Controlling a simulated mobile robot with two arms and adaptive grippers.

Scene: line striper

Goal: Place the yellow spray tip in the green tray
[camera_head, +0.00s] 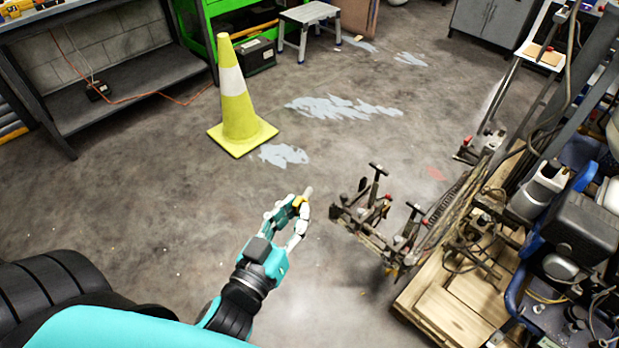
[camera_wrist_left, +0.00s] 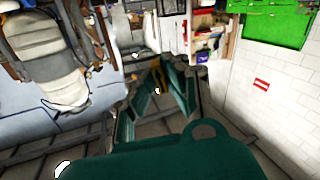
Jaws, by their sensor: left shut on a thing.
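My left gripper (camera_head: 300,208) reaches in from the bottom of the head view, over the open concrete floor. It is shut on the small yellow spray tip (camera_head: 298,202), which shows between its fingers. In the left wrist view the gripper (camera_wrist_left: 157,88) points away from the camera, and a small yellow-orange piece (camera_wrist_left: 157,72) shows between the fingers. I cannot make out a green tray; a green cart (camera_head: 199,35) stands at the back of the head view. My right gripper is not in view.
A yellow cone (camera_head: 236,105) stands on the floor ahead. The line striper machine (camera_head: 565,225) and a wooden pallet (camera_head: 450,312) fill the right, with metal spray arms (camera_head: 375,215) close to my gripper. A grey step stool (camera_head: 309,14) and workbench (camera_head: 120,70) stand behind.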

